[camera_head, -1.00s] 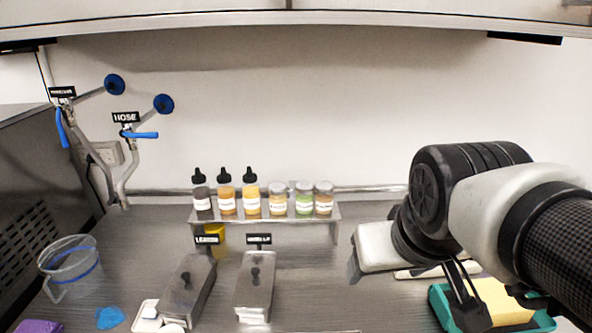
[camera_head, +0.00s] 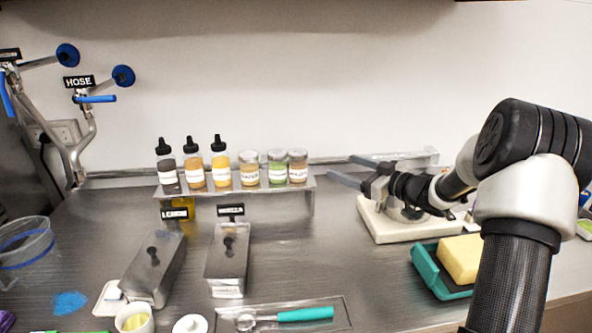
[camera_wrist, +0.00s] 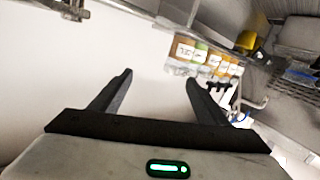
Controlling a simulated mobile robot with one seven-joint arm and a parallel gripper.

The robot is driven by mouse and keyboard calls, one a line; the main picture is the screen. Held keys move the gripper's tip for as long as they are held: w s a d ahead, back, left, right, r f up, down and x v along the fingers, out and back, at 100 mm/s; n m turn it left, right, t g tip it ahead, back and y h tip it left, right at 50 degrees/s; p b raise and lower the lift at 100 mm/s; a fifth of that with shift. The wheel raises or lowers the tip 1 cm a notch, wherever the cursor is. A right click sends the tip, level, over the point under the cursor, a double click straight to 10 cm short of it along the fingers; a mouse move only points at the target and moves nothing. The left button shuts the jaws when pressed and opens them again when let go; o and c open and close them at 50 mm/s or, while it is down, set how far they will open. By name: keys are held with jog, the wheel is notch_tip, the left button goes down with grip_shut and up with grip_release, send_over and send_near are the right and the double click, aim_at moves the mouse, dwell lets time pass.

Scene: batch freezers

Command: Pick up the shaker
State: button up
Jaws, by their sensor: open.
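Three jars with pale lids stand at the right end of a small raised metal shelf in the head view: a tan one (camera_head: 249,168), a green one (camera_head: 277,168) and a brownish one (camera_head: 298,167). They look like shakers; I cannot tell which is meant. My gripper (camera_head: 346,169) is open and empty, right of the brownish jar and apart from it, with its fingers pointing left. In the wrist view its two fingers (camera_wrist: 159,78) stand apart with only wall between them. The row of containers (camera_wrist: 205,55) lies beyond the right finger, tilted.
Three squeeze bottles (camera_head: 193,170) with black tips stand left of the jars on the shelf (camera_head: 240,188). Two lidded metal bins (camera_head: 228,260) stand in front. A teal tray with a yellow sponge (camera_head: 461,258) and a white board (camera_head: 388,225) lie right, near my arm.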

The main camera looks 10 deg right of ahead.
notch_tip(320, 180, down, 4)
jog(key=s+d+y, duration=0.1)
jog(key=s+y, duration=0.1)
jog(key=y, duration=0.1)
jog(key=g, duration=0.1)
send_near(306, 168)
jog(key=shift+n, duration=0.3)
jog(key=x, duration=0.6)
jog(key=shift+b, duration=0.35)
jog(key=x, duration=0.5)
jog(key=shift+f, duration=0.3)
jog(key=c, duration=1.1)
jog(key=shift+c, duration=0.2)
jog(key=shift+r, duration=0.1)
jog(key=shift+s+d+r, duration=0.15)
jog(key=shift+d+r, duration=0.05)
jog(key=s+d+r, duration=0.7)
jog(key=s+d, duration=0.2)
jog(key=shift+s+r+p, duration=0.2)
jog(key=shift+s+p, duration=0.2)
jog(key=shift+p, duration=0.05)
